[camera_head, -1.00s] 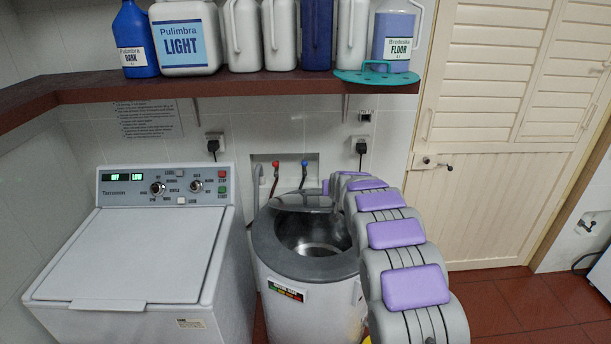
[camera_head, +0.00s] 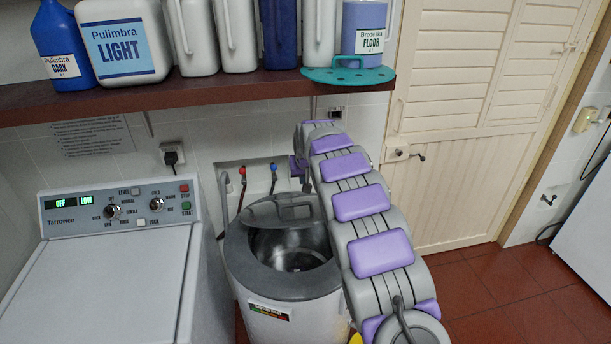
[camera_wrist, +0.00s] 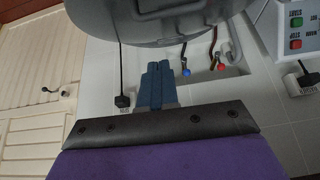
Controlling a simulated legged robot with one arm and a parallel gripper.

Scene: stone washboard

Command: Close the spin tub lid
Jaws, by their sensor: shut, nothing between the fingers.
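The spin tub (camera_head: 285,305) is a small white round machine with a dark grey top, in the lower middle of the head view. Its dark, glossy lid (camera_head: 283,209) stands open at the back of the opening, and the metal drum shows inside. In the wrist view, my gripper (camera_wrist: 159,68) shows blue fingers pressed together with nothing between them. A grey curved body (camera_wrist: 165,30), probably part of the spin tub, fills the top of that view just past the fingertips. I cannot tell whether they touch. In the head view, the fingers are mostly hidden at the arm's far end, behind the tub's right side.
A white washing machine (camera_head: 110,285) stands left of the tub. Red and blue taps with hoses (camera_head: 257,175) are on the wall behind. Open red-tiled floor (camera_head: 500,290) lies at the right.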

